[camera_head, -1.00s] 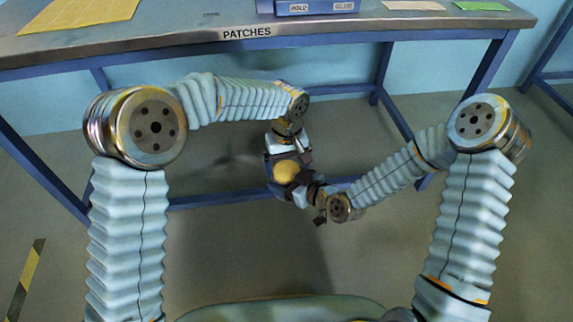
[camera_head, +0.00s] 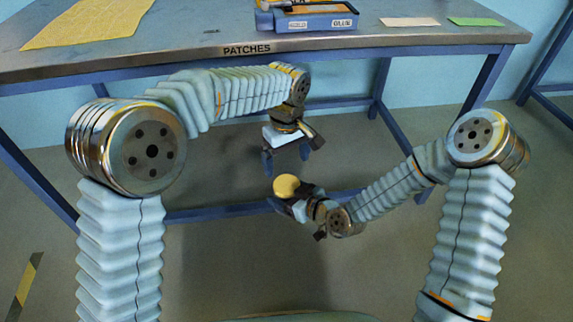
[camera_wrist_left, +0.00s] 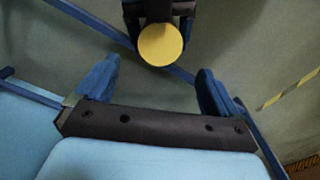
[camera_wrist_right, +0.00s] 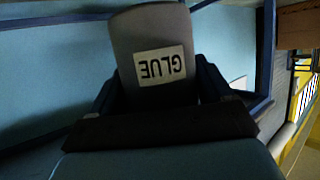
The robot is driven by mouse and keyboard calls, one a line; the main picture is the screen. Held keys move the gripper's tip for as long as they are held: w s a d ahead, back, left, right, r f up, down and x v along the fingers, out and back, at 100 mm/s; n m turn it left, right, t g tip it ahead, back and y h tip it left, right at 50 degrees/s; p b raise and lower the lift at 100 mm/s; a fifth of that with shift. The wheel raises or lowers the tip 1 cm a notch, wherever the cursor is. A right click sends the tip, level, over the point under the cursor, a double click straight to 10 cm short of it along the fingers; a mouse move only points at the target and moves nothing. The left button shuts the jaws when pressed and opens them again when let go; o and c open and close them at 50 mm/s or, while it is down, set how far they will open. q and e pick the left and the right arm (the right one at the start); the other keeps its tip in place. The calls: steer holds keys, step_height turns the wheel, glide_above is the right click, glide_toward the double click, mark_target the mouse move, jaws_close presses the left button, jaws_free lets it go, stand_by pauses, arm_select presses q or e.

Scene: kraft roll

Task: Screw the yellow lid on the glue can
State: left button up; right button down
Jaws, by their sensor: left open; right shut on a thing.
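The yellow lid (camera_head: 286,186) sits on top of the glue can, at the can's upper end; it also shows as a yellow disc in the left wrist view (camera_wrist_left: 160,45). The grey glue can (camera_wrist_right: 152,35) carries a white GLUE label, upside down in the right wrist view. My right gripper (camera_head: 287,202) is shut on the can and holds it in the air in front of the bench. My left gripper (camera_head: 286,158) is open and empty, above the lid and apart from it. How tightly the lid sits cannot be told.
The bench (camera_head: 180,54) labelled PATCHES stands behind my arms. The space around both grippers is open, above the floor.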

mark_target(287, 184)
arm_select(q)
steer(key=shift+f, duration=0.15)
steer(key=shift+f, duration=3.95)
steer(key=shift+c, duration=0.3)
steer(key=c, duration=1)
steer(key=m, duration=0.3)
steer(key=o, duration=1.1)
steer(key=shift+o, duration=0.2)
